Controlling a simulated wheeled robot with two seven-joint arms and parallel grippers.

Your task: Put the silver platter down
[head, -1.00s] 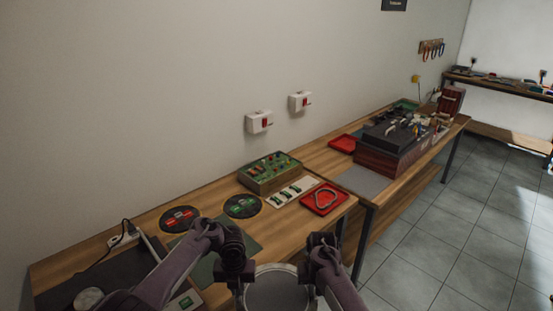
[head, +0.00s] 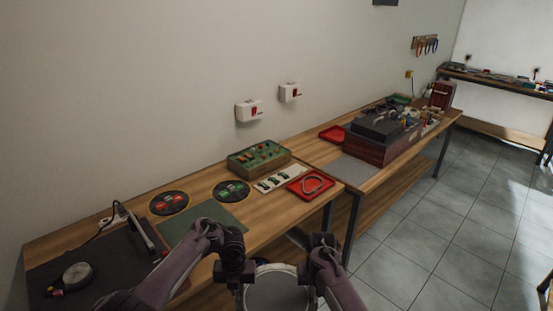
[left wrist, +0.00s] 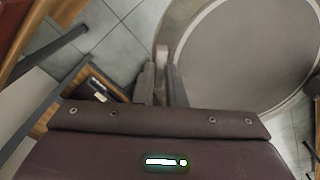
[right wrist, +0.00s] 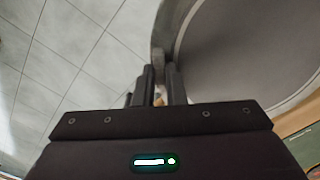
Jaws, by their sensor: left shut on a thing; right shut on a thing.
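The round silver platter (head: 277,292) has a pale rim and a dark grey face. It is at the bottom middle of the head view, held between my two grippers in front of the table edge. My left gripper (head: 240,279) is shut on its left rim, which also shows in the left wrist view, where the platter (left wrist: 240,50) fills the upper right. My right gripper (head: 308,272) is shut on its right rim. In the right wrist view the platter (right wrist: 245,50) fills the upper right. Its lower edge is cut off in the head view.
The near wooden table (head: 285,208) holds a green mat (head: 215,220), two round dark mats (head: 231,191), a green-topped box (head: 258,157), a white strip (head: 279,179) and a red tray (head: 311,185). A dark mat (head: 110,265) lies at left. Tiled floor (head: 420,240) is open at right.

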